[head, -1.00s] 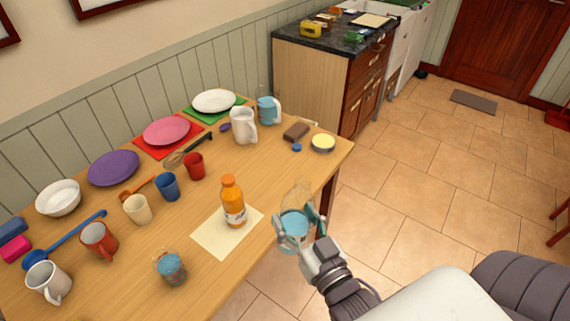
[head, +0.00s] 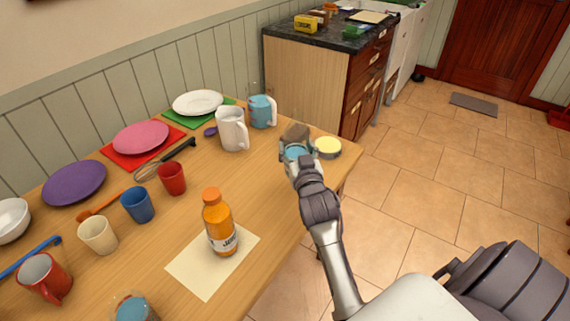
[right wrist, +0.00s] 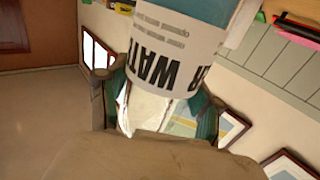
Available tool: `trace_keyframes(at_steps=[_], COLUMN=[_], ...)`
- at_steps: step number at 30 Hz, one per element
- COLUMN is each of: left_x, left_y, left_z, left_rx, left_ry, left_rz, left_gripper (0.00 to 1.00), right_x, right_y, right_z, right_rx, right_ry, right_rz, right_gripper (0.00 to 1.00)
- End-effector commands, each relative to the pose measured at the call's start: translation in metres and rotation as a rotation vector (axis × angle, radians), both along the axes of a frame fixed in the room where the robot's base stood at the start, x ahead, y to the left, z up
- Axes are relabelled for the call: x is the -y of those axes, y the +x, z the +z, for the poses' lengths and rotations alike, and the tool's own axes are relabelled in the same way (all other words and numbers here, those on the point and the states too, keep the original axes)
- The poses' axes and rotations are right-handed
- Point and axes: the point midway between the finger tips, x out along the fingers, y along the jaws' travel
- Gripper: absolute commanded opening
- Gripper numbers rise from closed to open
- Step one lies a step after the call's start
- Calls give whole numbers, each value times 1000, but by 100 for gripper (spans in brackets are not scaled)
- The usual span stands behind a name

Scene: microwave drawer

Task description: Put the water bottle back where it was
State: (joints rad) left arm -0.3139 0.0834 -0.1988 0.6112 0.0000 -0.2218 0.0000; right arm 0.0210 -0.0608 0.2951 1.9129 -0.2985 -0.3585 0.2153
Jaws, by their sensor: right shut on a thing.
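The water bottle (head: 296,152) is clear with blue water in it. My right gripper (head: 300,163) is shut on it, over or at the table's far right end, in front of a brown block (head: 296,131). In the head view the gripper hides much of the bottle, and I cannot tell whether its base touches the table. In the right wrist view the bottle's white label with "WATER" (right wrist: 170,62) shows between the teal fingers (right wrist: 165,110). An orange juice bottle (head: 218,222) stands on a cream mat (head: 198,272). My left gripper is out of view.
A yellow-topped round tin (head: 327,148) stands just right of the gripper. A white pitcher (head: 231,130) and a blue-filled jug (head: 262,111) stand behind left. Several cups and plates fill the left side. Bare wood (head: 262,190) lies between juice and gripper.

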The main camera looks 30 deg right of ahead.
Motion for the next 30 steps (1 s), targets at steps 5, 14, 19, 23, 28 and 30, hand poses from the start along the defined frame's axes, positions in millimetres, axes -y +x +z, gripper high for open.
trace_keyframes(at_steps=[5, 14, 19, 23, 28, 30], left_x=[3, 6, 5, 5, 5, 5], left_y=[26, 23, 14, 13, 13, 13], left_z=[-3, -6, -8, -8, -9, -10], left_rx=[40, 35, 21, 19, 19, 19], left_ry=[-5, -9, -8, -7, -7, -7], left_rz=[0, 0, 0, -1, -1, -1], left_gripper=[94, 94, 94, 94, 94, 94], right_x=[-5, -7, -7, -7, -7, -7], right_y=[33, 43, 43, 43, 43, 43], right_z=[-19, -46, -64, -66, -66, -69], right_rx=[4, -1, 2, 4, 4, 3], right_ry=[2, 1, 0, -1, -2, -1], right_rz=[-1, 0, 0, 1, 0, 0], right_gripper=[8, 8, 8, 8, 8, 8])
